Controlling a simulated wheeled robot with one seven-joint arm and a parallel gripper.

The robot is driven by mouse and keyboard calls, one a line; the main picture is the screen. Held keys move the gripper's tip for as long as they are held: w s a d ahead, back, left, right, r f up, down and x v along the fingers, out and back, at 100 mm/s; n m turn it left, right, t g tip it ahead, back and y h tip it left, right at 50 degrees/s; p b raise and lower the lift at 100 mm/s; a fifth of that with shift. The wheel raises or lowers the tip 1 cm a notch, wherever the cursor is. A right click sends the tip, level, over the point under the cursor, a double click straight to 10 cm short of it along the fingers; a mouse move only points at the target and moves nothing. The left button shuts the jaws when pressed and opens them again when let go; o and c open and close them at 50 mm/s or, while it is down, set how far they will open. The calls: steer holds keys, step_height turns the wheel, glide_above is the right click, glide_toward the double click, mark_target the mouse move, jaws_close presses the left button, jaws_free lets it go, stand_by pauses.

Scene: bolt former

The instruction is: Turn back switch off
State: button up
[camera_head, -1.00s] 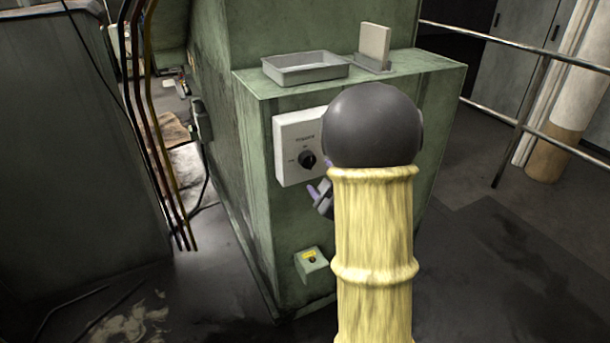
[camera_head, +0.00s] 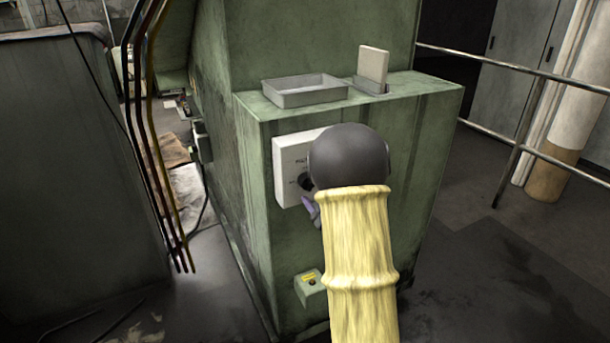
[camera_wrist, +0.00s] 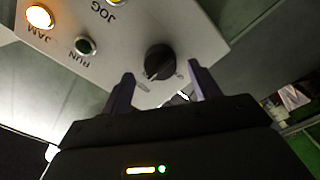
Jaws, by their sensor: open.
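The back switch is a black rotary knob (camera_wrist: 159,61) on a pale control panel (camera_wrist: 205,50). In the wrist view it sits a little beyond my gripper (camera_wrist: 158,84), between the lines of the two purple fingers. The fingers are apart and empty, and I cannot tell that either touches the knob. In the head view the panel (camera_head: 286,152) is on the green machine's front face, and the knob (camera_head: 305,181) is partly hidden behind my arm. One purple fingertip shows just below it. The knob's exact setting is hard to read.
The panel also bears a lit JAM lamp (camera_wrist: 40,17), a RUN button (camera_wrist: 85,46) and a yellow JOG button (camera_wrist: 116,2). A grey tray (camera_head: 304,92) stands on the machine's ledge. A small green box (camera_head: 309,289) juts out below. A metal railing (camera_head: 520,143) is at the right.

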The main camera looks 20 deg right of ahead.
steer(key=w+p, duration=0.1)
steer(key=w, duration=0.2)
steer(key=shift+w+r, duration=0.15)
steer(key=shift+r, duration=0.05)
steer(key=shift+a+m+p, duration=0.1)
steer(key=shift+m+p, duration=0.6)
steer(key=shift+p, duration=0.2)
steer(key=shift+s+f+m+p, duration=0.1)
steer(key=shift+m+p, duration=0.8)
steer(key=shift+m, duration=1.5)
steer(key=shift+s+f+m+p, duration=0.1)
steer(key=shift+m+p, duration=0.75)
steer(key=shift+m, duration=1.55)
